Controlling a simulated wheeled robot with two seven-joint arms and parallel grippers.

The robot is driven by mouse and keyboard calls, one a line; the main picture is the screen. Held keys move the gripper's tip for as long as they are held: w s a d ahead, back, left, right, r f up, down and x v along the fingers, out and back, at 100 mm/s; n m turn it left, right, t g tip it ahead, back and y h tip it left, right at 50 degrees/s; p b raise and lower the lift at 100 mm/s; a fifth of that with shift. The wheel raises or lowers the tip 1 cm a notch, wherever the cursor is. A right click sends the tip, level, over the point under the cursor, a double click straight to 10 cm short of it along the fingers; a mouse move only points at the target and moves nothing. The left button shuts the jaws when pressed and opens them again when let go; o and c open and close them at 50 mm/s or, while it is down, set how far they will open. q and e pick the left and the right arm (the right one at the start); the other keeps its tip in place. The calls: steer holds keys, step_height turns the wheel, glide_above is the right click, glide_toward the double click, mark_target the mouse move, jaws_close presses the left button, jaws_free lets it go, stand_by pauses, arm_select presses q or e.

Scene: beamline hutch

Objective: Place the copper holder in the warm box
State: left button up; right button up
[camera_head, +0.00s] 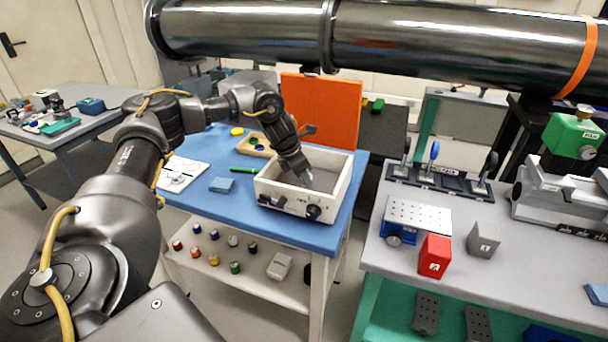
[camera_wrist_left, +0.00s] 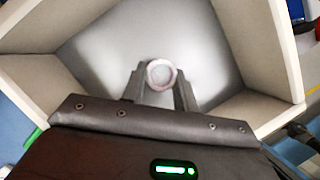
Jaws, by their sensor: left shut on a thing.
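The warm box (camera_head: 282,198) is an open-topped white box with dark knobs on its front, standing on the blue-topped table. Its pale walls (camera_wrist_left: 262,50) and grey floor fill much of the left wrist view. My left gripper (camera_head: 306,180) reaches down into the box from above. In the left wrist view it is shut on a small round piece with a pinkish rim, which I take for the copper holder (camera_wrist_left: 161,74). The holder is over the box floor; I cannot tell whether it touches it. In the head view the holder is too small to make out. My right gripper is not in view.
An orange panel (camera_head: 322,112) stands behind the box. A large dark steel pipe (camera_head: 420,38) crosses above. Left of the box are a green pen (camera_head: 245,170), a blue pad (camera_head: 222,185) and a wooden tray (camera_head: 252,145). A grey bench (camera_head: 385,255) with instruments is at right.

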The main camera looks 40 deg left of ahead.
arm_select(q)
steer(key=shift+f, duration=0.1)
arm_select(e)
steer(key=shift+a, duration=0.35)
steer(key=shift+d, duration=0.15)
arm_select(q)
steer(key=shift+f, duration=0.2)
steer(key=o, duration=0.8)
steer(key=shift+o, duration=1.4)
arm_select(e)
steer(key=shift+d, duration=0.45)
arm_select(q)
steer(key=shift+r, duration=0.1)
